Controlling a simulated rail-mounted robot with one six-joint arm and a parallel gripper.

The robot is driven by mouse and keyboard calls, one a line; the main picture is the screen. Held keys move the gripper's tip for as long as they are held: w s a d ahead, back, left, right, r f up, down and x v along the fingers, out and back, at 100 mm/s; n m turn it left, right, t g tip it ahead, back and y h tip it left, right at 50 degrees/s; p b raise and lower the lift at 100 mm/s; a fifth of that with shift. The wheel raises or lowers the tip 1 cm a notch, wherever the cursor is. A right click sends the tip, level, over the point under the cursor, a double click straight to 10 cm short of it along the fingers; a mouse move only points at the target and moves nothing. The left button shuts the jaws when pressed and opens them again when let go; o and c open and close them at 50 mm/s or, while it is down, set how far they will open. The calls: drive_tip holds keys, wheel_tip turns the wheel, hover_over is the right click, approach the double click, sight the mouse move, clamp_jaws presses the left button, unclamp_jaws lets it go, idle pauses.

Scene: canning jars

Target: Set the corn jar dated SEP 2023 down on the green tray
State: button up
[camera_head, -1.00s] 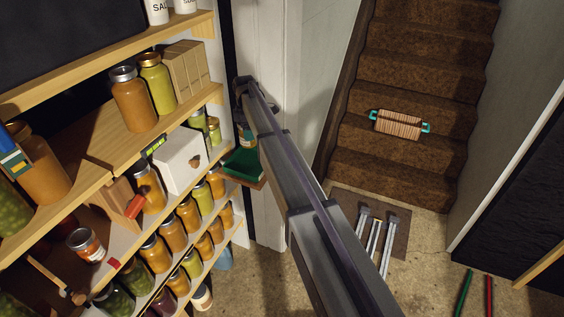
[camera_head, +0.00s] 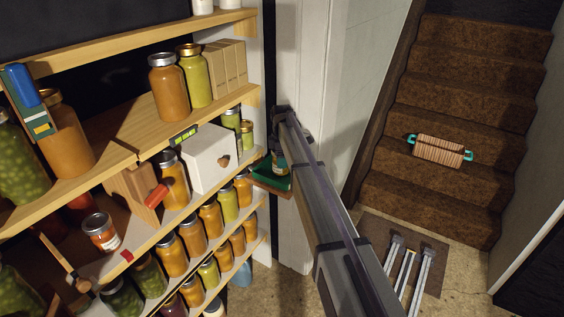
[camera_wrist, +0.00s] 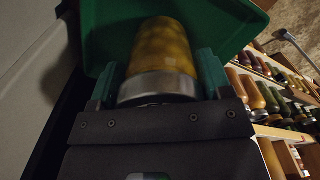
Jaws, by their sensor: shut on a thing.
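A jar with golden-yellow contents and a metal lid (camera_wrist: 163,50) is between the fingers of my gripper (camera_wrist: 159,70), which is shut on it. The green tray (camera_head: 268,181) is just below the jar on a small wooden ledge. The tray also fills the upper part of the wrist view (camera_wrist: 225,20), beyond the jar. I cannot tell whether the jar's base touches the tray. No date is readable on it.
Wooden shelves with many jars (camera_head: 228,199) stand close on the left of the tray. A white box (camera_head: 208,158) sits on a shelf nearby. A white door frame (camera_head: 305,80) is just behind my arm. Stairs with a basket (camera_head: 440,150) are at the right.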

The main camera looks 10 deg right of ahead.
drive_tip(key=shift+f, duration=0.2)
drive_tip(key=o, duration=1.3)
drive_tip(key=shift+r, duration=0.1)
wheel_tip(320, 180, up, 13)
drive_tip(key=p, duration=1.2)
drive_tip(key=shift+f, duration=0.2)
drive_tip(key=shift+s+f, duration=0.1)
drive_tip(key=shift+s, duration=0.05)
drive_tip(key=s+m, duration=0.5)
drive_tip(key=s, duration=0.8)
drive_tip(key=s+m, duration=0.5)
drive_tip(key=s, duration=0.9)
drive_tip(key=s+m, duration=0.6)
drive_tip(key=s, duration=0.8)
drive_tip(key=shift+a, duration=0.25)
